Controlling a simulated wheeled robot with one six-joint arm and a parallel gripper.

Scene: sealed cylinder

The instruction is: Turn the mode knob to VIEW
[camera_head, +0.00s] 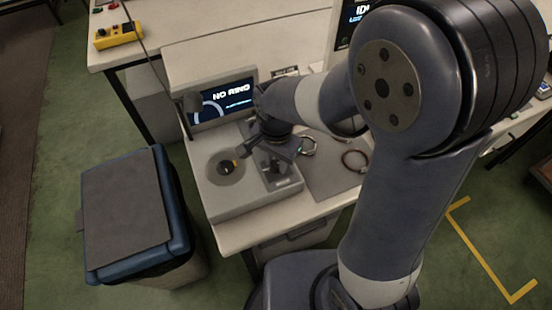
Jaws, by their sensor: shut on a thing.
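The grey bench device (240,203) stands on the white table, with a dark screen (222,101) reading "NO RING" behind it. A smaller line on the screen is too small to read. A round plate (226,168) with a dark centre and a small yellow mark lies on the device's left top. My gripper (272,166) reaches down over the right part of the device, shut on a small part there. That part seems to be the mode knob, but it is mostly hidden, and its pointer and labels cannot be read.
A silver ring-like thing (307,146) and a brown ring (355,160) lie on a grey mat (332,181) right of the device. A blue bin with a grey lid (125,208) stands left of the table. A yellow box (118,36) is at the back left.

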